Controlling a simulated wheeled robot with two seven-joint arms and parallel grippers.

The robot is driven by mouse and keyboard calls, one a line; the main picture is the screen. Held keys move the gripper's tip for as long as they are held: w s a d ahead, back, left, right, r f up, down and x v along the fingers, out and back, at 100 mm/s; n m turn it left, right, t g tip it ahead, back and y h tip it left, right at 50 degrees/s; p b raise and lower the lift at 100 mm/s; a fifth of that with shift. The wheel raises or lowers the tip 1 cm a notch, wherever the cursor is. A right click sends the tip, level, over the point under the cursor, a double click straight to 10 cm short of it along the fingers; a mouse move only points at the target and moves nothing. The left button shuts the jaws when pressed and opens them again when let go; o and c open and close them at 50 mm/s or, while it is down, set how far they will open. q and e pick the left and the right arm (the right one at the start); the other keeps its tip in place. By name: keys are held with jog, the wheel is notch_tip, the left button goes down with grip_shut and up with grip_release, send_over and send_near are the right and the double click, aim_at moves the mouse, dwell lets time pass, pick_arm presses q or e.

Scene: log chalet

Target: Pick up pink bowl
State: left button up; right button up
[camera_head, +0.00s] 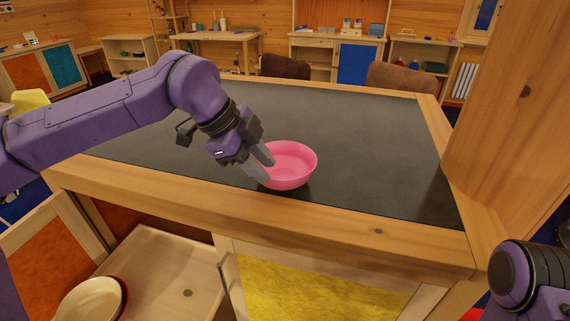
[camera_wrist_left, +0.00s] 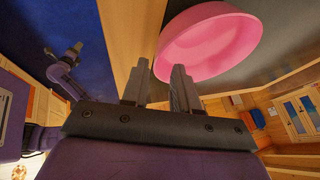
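The pink bowl (camera_head: 290,165) stands upright on the dark top of the wooden counter, near its front edge. My left gripper (camera_head: 263,165) is at the bowl's left side, its fingers apart and overlapping the bowl's left rim in the head view. I cannot tell whether a finger touches the bowl. My right arm shows only at the lower right of the head view; its gripper is out of view.
The dark countertop (camera_head: 370,150) is clear around the bowl. Below it, an open cabinet holds stacked bowls (camera_head: 92,300) on a shelf. A thick wooden post (camera_head: 510,120) rises at the right. Two brown chair backs (camera_head: 285,67) stand behind the counter.

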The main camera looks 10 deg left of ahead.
aim_at(275, 190)
pick_arm(q)
jog(key=shift+d+f, duration=0.25)
jog(key=shift+f, duration=0.15)
jog(key=p+x, duration=0.1)
jog(key=x, duration=0.1)
jog(key=a+p+x, duration=0.1)
jog(key=x, duration=0.2)
jog(key=shift+w+d+f, duration=0.15)
jog(key=shift+w+f, duration=0.1)
jog(key=shift+d+f, duration=0.15)
jog(key=shift+f, duration=0.05)
grip_shut()
jog(key=shift+r, duration=0.1)
